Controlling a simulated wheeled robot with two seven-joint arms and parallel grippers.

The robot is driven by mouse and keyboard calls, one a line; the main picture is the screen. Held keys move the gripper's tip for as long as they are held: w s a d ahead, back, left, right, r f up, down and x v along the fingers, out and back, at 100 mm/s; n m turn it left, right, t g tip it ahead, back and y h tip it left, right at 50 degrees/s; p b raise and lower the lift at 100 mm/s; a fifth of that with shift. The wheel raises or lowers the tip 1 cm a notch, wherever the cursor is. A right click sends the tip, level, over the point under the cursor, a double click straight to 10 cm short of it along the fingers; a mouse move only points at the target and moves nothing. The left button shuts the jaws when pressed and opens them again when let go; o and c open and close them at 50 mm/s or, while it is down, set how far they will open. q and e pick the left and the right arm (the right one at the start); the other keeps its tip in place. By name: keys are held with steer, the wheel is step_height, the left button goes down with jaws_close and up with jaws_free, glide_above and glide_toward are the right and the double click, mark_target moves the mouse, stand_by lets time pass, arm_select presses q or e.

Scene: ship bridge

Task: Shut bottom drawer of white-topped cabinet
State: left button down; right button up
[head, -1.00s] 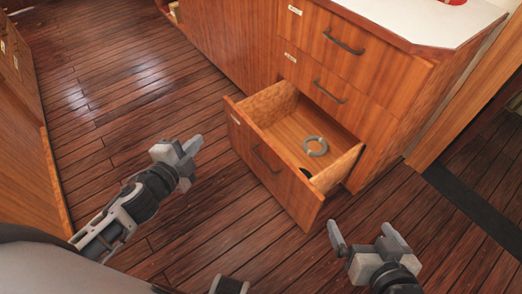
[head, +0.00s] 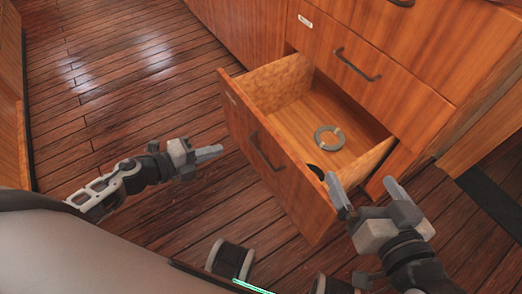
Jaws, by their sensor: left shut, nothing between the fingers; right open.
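The bottom drawer (head: 245,139) of the wooden cabinet (head: 392,69) is pulled out, with its dark bar handle (head: 266,153) on the front. A grey ring (head: 329,139) lies inside it, and a dark round thing (head: 315,171) is partly hidden near the front corner. My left gripper (head: 212,152) is shut and empty, left of the drawer front and pointing toward it. My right gripper (head: 362,190) is open over the drawer's near right corner. One finger overlaps the corner in the picture; I cannot tell whether it touches. The white top is out of view.
The drawer above (head: 360,62) is closed. Bare plank floor (head: 120,80) lies to the left. Another wooden cabinet (head: 10,100) stands at the left edge. A dark floor strip (head: 490,196) runs at the right.

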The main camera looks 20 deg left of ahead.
arm_select(q)
step_height(320, 180, down, 3)
steer(key=b, duration=0.4)
glide_toward(269, 138)
steer(key=x, duration=0.5)
steer(key=shift+w+f, duration=0.3)
steer(key=shift+w, duration=0.05)
steer(key=shift+w+d, duration=0.3)
steer(key=shift+d, duration=0.05)
arm_select(e)
steer(key=shift+w+a+f+m+t+y, duration=0.1)
steer(key=shift+a+f+m+t+y, duration=0.1)
steer(key=shift+a+m+t+y, duration=0.45)
steer(key=shift+a+n, duration=0.1)
steer(key=shift+n, duration=0.15)
